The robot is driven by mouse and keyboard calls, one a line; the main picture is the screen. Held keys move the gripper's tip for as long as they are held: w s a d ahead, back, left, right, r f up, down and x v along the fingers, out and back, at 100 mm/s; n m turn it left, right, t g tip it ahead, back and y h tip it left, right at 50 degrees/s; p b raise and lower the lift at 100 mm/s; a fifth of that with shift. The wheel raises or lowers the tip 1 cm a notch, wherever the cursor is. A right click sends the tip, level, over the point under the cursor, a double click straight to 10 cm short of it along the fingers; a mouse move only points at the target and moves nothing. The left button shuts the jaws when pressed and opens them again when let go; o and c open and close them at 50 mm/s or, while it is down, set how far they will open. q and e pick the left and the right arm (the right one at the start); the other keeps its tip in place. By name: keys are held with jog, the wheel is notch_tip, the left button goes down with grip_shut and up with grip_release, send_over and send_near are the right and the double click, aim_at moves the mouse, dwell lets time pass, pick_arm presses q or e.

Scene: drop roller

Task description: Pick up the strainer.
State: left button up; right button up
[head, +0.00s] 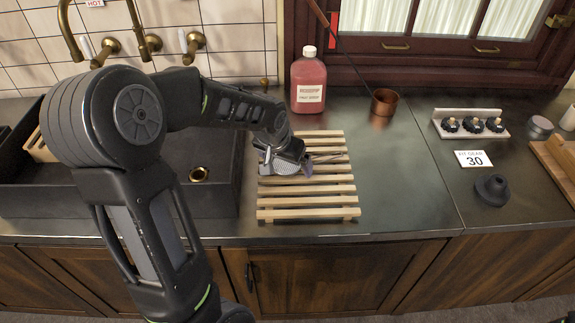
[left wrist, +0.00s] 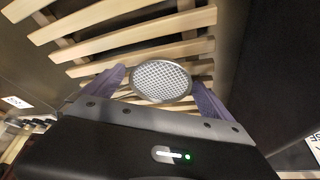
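The strainer (head: 284,169) is a round metal mesh piece at the wooden slatted rack (head: 310,214) right of the sink. In the left wrist view its mesh disc (left wrist: 162,82) faces the camera, with the rack slats behind it. My left gripper (head: 289,166) is over the rack at the strainer. In the left wrist view, its two purple fingers stand apart, one on each side of the disc. They look open, and I see no clear contact. The gripper body hides part of the strainer in the head view. My right gripper is not in view.
A red soap bottle (head: 308,84) stands behind the rack. A copper cup (head: 384,102) with a long handle is to its right. The dark sink (head: 215,205) is left of the rack. The counter right of the rack is clear up to a black rubber piece (head: 491,190).

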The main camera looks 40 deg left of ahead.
pick_arm(q)
jog(key=c, duration=1.3)
jog(key=shift+r, duration=0.1)
notch_tip(320, 180, up, 10)
jog(key=shift+f+b, duration=0.1)
jog(key=shift+b, duration=0.4)
